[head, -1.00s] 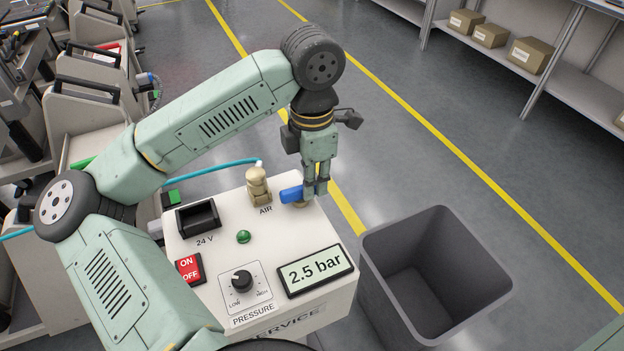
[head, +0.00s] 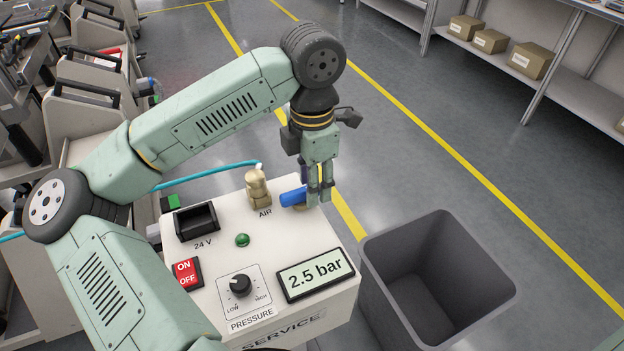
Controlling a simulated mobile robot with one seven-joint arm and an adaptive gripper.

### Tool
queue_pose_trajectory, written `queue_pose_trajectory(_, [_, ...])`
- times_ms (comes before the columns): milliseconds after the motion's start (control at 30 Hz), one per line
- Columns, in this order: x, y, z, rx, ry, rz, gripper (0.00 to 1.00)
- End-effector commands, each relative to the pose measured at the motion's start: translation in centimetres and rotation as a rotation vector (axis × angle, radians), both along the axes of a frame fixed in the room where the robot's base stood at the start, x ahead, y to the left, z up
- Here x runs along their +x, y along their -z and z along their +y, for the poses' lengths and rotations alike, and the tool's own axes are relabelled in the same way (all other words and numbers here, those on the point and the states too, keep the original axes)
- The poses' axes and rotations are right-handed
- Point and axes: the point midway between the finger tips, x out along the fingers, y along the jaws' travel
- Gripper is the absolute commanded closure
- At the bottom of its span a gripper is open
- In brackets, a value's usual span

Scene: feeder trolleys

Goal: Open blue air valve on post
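The service post (head: 218,235) stands in front of me with its light top panel in view. The blue valve handle (head: 293,197) lies beside the AIR label, over a brass-coloured base that is partly hidden. My gripper (head: 319,201) points down at the handle's right end, its two fingers close together with a narrow gap. The fingers cover that end, and I cannot tell whether they grip it. A brass air fitting (head: 257,187) with a teal hose stands left of the handle. The pressure display (head: 316,274) reads 2.5 bar.
The panel also holds a red ON/OFF switch (head: 187,273), a green button (head: 242,240), a black pressure knob (head: 240,285) and a black 24 V socket (head: 197,221). A grey bin (head: 385,285) stands right of the post. Trolleys (head: 95,105) are at left; shelves with boxes are at right.

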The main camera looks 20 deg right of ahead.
Motion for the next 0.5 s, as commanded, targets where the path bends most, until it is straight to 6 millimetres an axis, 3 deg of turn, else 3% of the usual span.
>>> queue_pose_trajectory(167, [0.1,-1.8,0.0,0.000,-0.001,-0.004,0.63])
queue_pose_trajectory(500, [0.1,-8.9,0.0,0.000,-0.001,-0.004,0.63])
